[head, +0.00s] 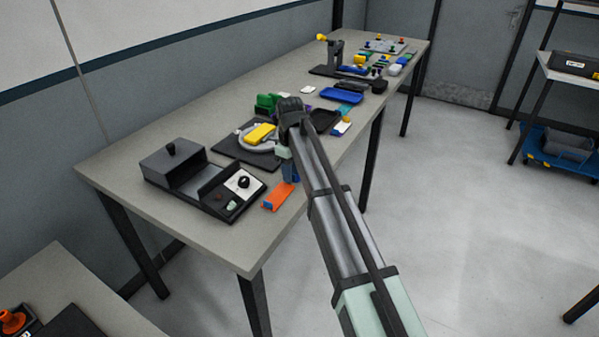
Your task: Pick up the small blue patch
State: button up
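My arm reaches up from the lower right over the long grey table, and its dark wrist (291,106) is above the table's front half. My gripper's fingers are hidden behind my arm, so I cannot see whether they are open or shut. A small dark blue shape (291,173) shows beside my arm, just above an orange piece (279,196); I cannot tell whether it is the blue patch or part of my gripper. A small white and blue piece (341,127) lies near the front edge, right of my arm. No blue patch can be made out with certainty.
A dark box-like device (174,162) stands at the table's near left. A yellow block (261,134) sits on a round grey plate, with a green object (268,102) behind. A blue tray (341,95) and a dark stand (335,55) are farther back. The table's near left corner is bare.

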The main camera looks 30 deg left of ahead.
jog(key=shift+f, duration=0.15)
jog(key=shift+c, duration=0.2)
grip_shut()
